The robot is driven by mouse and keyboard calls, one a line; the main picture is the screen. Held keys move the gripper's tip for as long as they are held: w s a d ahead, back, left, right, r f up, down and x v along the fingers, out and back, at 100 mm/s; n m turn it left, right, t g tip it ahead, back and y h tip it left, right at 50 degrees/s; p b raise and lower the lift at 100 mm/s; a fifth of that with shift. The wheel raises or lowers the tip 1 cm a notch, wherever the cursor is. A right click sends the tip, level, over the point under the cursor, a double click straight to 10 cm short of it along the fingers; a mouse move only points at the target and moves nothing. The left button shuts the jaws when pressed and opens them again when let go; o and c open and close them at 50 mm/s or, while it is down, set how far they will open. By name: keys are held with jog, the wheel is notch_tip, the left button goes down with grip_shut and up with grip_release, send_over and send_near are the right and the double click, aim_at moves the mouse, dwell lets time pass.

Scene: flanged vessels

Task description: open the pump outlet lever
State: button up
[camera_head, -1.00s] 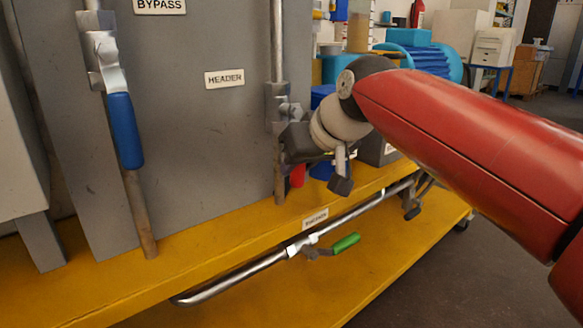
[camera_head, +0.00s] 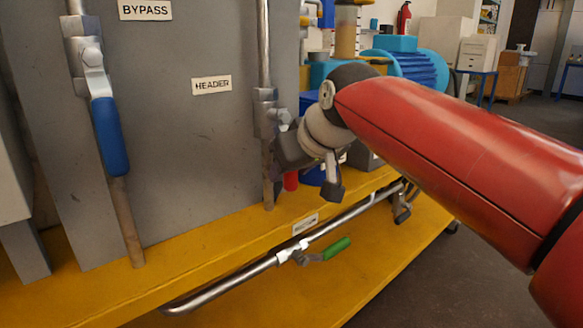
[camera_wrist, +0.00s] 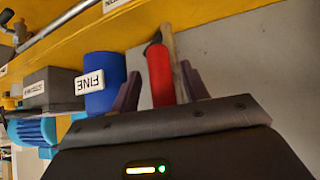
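A red lever handle (camera_wrist: 160,75) points toward my gripper (camera_wrist: 161,68) in the wrist view. Its two dark fingers stand apart, one on each side of the handle. A gap shows on the left; I cannot tell whether the right finger touches. In the head view only a small part of the red handle (camera_head: 291,180) shows below my wrist, beside the vertical pipe (camera_head: 264,60) right of the HEADER label (camera_head: 212,85).
A blue lever (camera_head: 110,137) hangs under the BYPASS label (camera_head: 145,10). A green lever (camera_head: 337,248) sits on the low pipe along the yellow skid (camera_head: 230,255). A blue motor (camera_head: 415,68) stands behind my arm.

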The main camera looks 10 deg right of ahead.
jog(key=shift+r, duration=0.1)
jog(key=p+v, duration=0.1)
jog(key=v, duration=0.6)
jog(key=shift+s+r, duration=0.2)
jog(key=shift+s, duration=0.1)
jog(key=shift+d, duration=0.1)
